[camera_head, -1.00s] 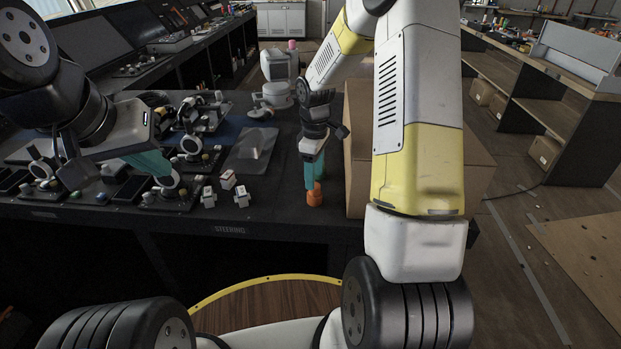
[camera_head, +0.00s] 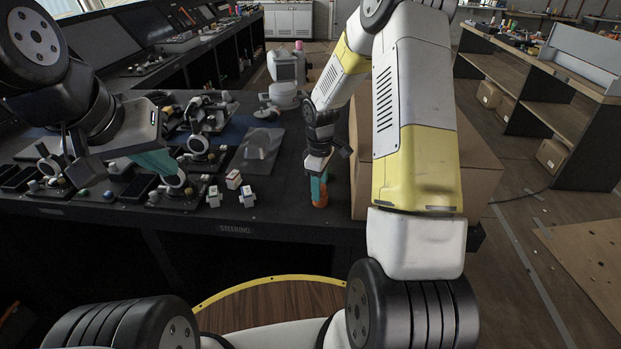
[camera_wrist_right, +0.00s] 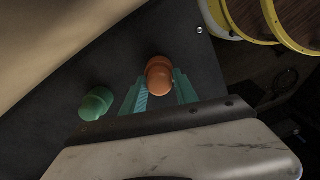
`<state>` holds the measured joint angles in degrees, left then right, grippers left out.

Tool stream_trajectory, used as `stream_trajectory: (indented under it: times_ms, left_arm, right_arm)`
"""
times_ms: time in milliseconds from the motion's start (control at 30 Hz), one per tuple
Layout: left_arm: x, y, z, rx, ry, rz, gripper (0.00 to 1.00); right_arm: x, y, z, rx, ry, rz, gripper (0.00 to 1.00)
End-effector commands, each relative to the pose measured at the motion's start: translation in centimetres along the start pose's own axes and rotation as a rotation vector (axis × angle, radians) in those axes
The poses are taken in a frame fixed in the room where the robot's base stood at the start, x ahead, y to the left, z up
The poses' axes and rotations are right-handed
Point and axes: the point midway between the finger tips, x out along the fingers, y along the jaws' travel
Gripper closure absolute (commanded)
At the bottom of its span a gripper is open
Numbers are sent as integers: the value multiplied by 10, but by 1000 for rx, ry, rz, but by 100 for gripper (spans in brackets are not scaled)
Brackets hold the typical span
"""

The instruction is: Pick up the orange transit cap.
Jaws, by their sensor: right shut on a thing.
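The orange transit cap (camera_head: 320,198) stands at the front right of the dark console top, beside the cardboard box. In the right wrist view the orange cap (camera_wrist_right: 159,76) sits between the two teal fingers of my right gripper (camera_wrist_right: 160,88). My right gripper (camera_head: 319,187) points down and is shut on the cap; its fingers partly cover the cap in the head view. I cannot tell whether the cap is clear of the console. My left gripper (camera_head: 163,165) hangs over the left part of the console, away from the cap; its jaw opening is not clear.
A similar green cap (camera_wrist_right: 96,103) stands close to the orange one in the right wrist view. The cardboard box (camera_head: 362,165) is just right of my right gripper. Several small white blocks (camera_head: 233,180) and a grey plate (camera_head: 256,150) lie to the left on the console.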

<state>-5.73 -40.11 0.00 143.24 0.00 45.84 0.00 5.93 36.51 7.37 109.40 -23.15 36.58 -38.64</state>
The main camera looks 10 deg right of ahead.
Motion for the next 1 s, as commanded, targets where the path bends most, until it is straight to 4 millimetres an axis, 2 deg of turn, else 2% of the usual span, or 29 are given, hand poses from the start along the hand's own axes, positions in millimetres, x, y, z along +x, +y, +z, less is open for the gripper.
stream_trajectory:
  times_ms: [333, 467, 600, 767, 1000]
  left_arm:
    - [0, 0, 0, 0, 0, 0, 100]
    - [0, 0, 0, 0, 0, 0, 100]
    - [0, 0, 0, 0, 0, 0, 100]
    - [0, 0, 0, 0, 0, 0, 100]
    - [0, 0, 0, 0, 0, 0, 100]
  right_arm:
    - [-6, 0, 0, 1, 1, 1, 100]
    - [-18, 1, 0, 2, 2, 2, 100]
    - [-38, 1, -1, 0, 3, 4, 100]
    - [-40, -36, 6, -4, -1, 0, 100]
    - [-45, -98, 17, -4, 0, 1, 100]
